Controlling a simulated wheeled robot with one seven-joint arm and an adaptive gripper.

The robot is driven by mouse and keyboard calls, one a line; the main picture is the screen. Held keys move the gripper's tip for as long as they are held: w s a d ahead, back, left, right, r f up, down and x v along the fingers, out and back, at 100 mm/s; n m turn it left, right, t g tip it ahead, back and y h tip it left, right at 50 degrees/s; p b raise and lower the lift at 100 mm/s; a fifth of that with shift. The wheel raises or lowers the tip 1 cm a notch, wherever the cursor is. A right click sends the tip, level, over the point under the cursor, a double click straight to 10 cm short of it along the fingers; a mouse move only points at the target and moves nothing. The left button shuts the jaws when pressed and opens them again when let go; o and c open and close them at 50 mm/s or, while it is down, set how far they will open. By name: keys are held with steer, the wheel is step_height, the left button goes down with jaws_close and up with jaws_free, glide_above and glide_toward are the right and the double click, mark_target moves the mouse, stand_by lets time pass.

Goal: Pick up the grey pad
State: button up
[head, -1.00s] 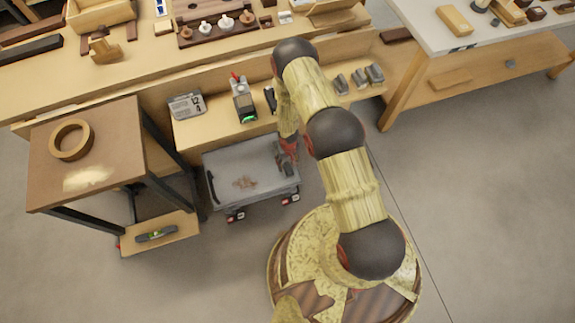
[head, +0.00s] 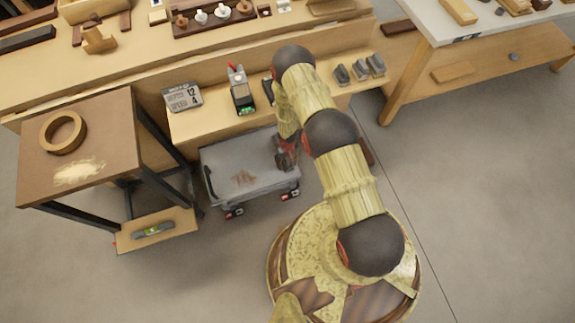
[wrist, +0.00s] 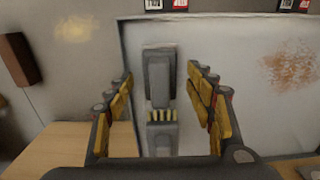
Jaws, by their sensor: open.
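A narrow grey pad (wrist: 158,78) lies on the grey top of a low cart (wrist: 235,50) in the wrist view. A second grey piece (wrist: 160,138) with yellow and dark stripes sits just below it in that view; I cannot tell whether they are joined. My gripper (wrist: 161,88) is open, with one finger on each side of the pad and visible gaps between. In the head view my gripper (head: 287,158) is over the right end of the cart (head: 225,170), and it and my arm hide the pad there.
Several grey blocks (head: 359,71) stand on the bench's lower shelf. A label printer-like device (head: 242,95) and a display sign (head: 182,98) are on the shelf behind the cart. A brown side table (head: 100,120) with a tape ring (head: 63,132) stands left. Floor in front is clear.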

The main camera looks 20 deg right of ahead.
mark_target(287, 161)
steer(key=shift+c, duration=0.4)
steer(key=c, duration=1.1)
steer(key=shift+c, duration=0.6)
steer(key=shift+r, duration=0.1)
steer(key=shift+r+p, duration=0.7)
steer(key=shift+r, duration=0.7)
steer(key=shift+s+r, duration=0.35)
steer(key=shift+r, duration=0.35)
steer(key=s+r+p, duration=0.1)
steer(key=s+r, duration=0.7)
steer(key=s, duration=0.5)
steer(key=shift+d+r+p, duration=0.35)
steer(key=shift+d+p, duration=0.05)
steer(key=shift+d, duration=0.05)
